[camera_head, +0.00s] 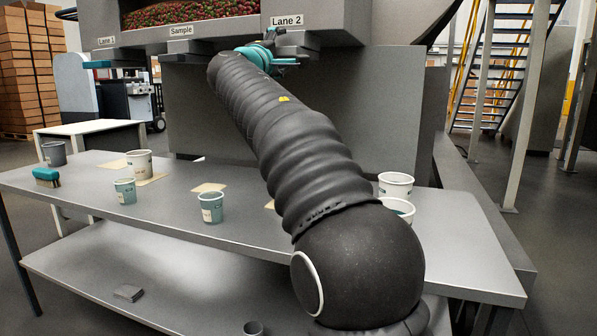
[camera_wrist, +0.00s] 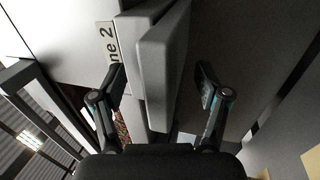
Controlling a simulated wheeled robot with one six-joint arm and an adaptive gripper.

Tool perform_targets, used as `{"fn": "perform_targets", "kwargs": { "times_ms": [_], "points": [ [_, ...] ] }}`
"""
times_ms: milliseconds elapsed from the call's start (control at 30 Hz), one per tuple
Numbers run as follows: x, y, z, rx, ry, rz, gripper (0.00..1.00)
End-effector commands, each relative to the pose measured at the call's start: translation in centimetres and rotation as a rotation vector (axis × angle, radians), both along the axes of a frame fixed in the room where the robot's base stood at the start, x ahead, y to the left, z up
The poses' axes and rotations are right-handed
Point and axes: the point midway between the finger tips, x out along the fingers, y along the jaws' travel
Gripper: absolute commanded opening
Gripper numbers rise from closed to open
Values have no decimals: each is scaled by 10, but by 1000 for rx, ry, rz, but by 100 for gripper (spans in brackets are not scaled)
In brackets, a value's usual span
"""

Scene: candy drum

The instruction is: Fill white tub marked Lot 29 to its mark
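My gripper (camera_head: 282,58) is raised at the Lane 2 outlet, just below its sign. In the wrist view my gripper (camera_wrist: 161,78) is open, its fingers apart on either side of a grey flap-like part (camera_wrist: 160,65); I cannot tell whether they touch it. White tubs stand on the bench: one at the left (camera_head: 139,166), one at the right (camera_head: 396,187), and another (camera_head: 401,208) partly hidden by my arm. Their lot numbers are too small to read, so I cannot tell which is Lot 29. The candy (camera_head: 180,12) lies red and green in the drum's trough.
Two teal tubs (camera_head: 125,192) (camera_head: 211,208) and a dark grey tub (camera_head: 54,154) stand on the bench (camera_head: 90,205), with a brush (camera_head: 46,177) at its left. Lane 1 (camera_head: 107,41) and Sample (camera_head: 181,31) outlets are left of Lane 2 (camera_head: 287,21). The bench's front left is clear.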

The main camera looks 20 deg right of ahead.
Motion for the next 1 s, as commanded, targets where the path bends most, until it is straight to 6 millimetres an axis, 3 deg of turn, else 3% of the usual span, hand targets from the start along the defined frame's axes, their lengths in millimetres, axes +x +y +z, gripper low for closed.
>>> {"fn": "perform_targets", "kwargs": {
  "times_ms": [467, 1000],
  "points": [
    [-1, 1, -3, 2, 2, 0, 75],
    [-44, 32, -5, 2, 3, 0, 75]
  ]
}}
